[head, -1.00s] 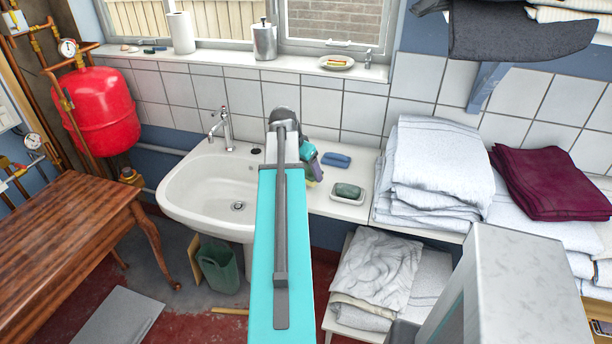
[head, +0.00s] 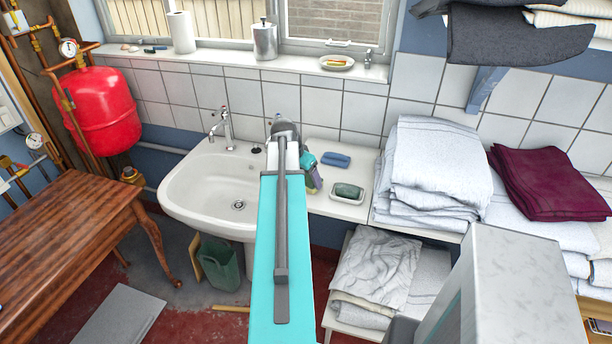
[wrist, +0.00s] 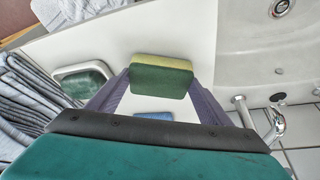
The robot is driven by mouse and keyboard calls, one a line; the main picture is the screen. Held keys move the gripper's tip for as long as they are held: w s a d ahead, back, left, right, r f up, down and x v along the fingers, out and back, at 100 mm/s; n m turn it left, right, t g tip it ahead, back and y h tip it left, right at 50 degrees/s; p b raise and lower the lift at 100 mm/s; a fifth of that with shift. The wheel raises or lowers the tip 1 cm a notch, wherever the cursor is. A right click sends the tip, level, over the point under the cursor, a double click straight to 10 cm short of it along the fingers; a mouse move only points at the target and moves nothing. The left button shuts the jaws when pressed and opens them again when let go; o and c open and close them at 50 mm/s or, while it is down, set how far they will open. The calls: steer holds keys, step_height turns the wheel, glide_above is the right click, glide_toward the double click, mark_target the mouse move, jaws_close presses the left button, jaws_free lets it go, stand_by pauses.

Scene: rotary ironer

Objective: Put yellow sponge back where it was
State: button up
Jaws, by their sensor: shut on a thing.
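The yellow sponge (wrist: 160,75), with a dark green scouring side, is between the two purple fingers of my gripper (wrist: 162,78) in the wrist view. The fingers are shut on its two ends. The white counter shows behind and around it; I cannot tell whether the sponge touches it. In the head view my arm hides most of the gripper (head: 314,184), which is over the counter just right of the sink.
A blue sponge (head: 336,160) and a soap dish (head: 335,194) with green soap lie on the white counter. Towel stacks (head: 432,170) stand right, the sink (head: 212,185) left. A saucer (head: 337,66) with a yellowish item is on the windowsill.

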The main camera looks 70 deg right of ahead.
steer(key=shift+f, duration=0.2)
steer(key=o, duration=1)
steer(key=shift+r, duration=0.1)
steer(key=shift+b+v, duration=1.3)
steer(key=shift+v, duration=4.75)
